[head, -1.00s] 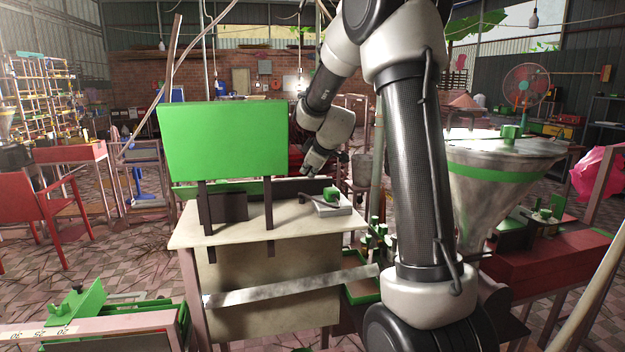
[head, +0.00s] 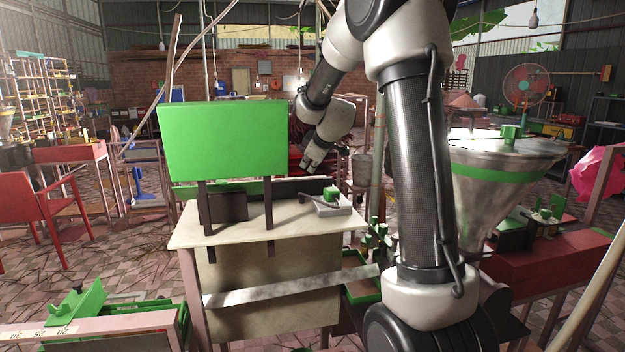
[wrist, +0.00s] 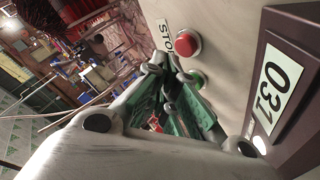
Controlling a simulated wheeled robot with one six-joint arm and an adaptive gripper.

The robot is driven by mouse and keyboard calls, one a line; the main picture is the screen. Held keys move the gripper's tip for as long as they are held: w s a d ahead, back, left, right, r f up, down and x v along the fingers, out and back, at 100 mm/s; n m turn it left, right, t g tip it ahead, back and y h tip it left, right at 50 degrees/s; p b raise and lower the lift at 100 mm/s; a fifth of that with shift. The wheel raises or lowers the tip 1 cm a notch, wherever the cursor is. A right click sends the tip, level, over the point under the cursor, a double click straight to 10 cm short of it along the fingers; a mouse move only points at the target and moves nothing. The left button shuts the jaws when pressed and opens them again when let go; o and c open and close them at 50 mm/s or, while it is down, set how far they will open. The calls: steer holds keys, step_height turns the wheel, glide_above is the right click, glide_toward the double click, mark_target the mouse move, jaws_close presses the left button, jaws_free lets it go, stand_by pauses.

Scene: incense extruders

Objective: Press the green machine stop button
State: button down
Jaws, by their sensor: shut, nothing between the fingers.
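In the wrist view a round red button (wrist: 187,43) sits on a pale panel (wrist: 222,50), beside a white label (wrist: 165,37) that reads "STO", its end hidden or cut off. A green button (wrist: 197,78) sits near the red one, partly hidden by a finger. My gripper (wrist: 167,66) is shut and empty, its fingertips close to both buttons in the picture, just below-left of the red one. Contact cannot be told. In the head view my wrist (head: 318,150) is right of a green panel (head: 225,140) on a machine; the buttons do not show there.
A dark box with an "031" label (wrist: 278,85) stands at the right of the wrist view, near my gripper. In the head view a pale worktop (head: 290,222) carries a small green-topped fixture (head: 331,193). A metal funnel (head: 490,200) stands at the right.

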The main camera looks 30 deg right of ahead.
steer(key=shift+r, duration=2.45)
steer(key=shift+s, duration=0.2)
steer(key=shift+m+g, duration=0.5)
steer(key=shift+m, duration=0.4)
steer(key=s+a, duration=0.1)
steer(key=s, duration=0.2)
steer(key=s+a+r, duration=0.1)
steer(key=s, duration=0.2)
steer(key=s+a+r, duration=0.1)
steer(key=s+a, duration=0.1)
steer(key=s, duration=0.1)
steer(key=shift+s+r, duration=0.1)
steer(key=shift+s, duration=0.05)
steer(key=s+a+f+m+g, duration=0.1)
steer(key=s+f+m, duration=0.1)
steer(key=s, duration=0.8)
steer(key=s+a+f+m+g, duration=0.1)
steer(key=s+a+f+m, duration=0.1)
steer(key=s, duration=0.8)
steer(key=s+a+f+m+g, duration=0.2)
steer(key=s, duration=0.9)
steer(key=shift+f+y, duration=0.15)
steer(key=shift+y, duration=0.15)
